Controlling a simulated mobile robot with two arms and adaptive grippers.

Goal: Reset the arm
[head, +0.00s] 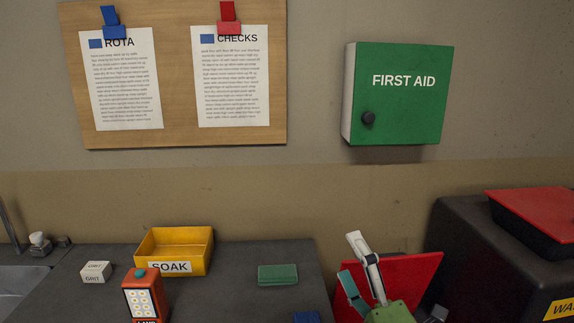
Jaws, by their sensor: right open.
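My right gripper (349,257) reaches up from the bottom edge, right of centre, in the head view. Its two fingers, one white and one teal, are spread apart and point up and to the left from a green body. Nothing shows between them. It stands in front of a red panel (414,272) and covers part of it. I cannot tell whether it touches the panel. The rest of my right arm is below the frame. My left gripper is not in view.
A black cabinet (465,240) stands right. A FIRST AID box (400,110) hangs above.

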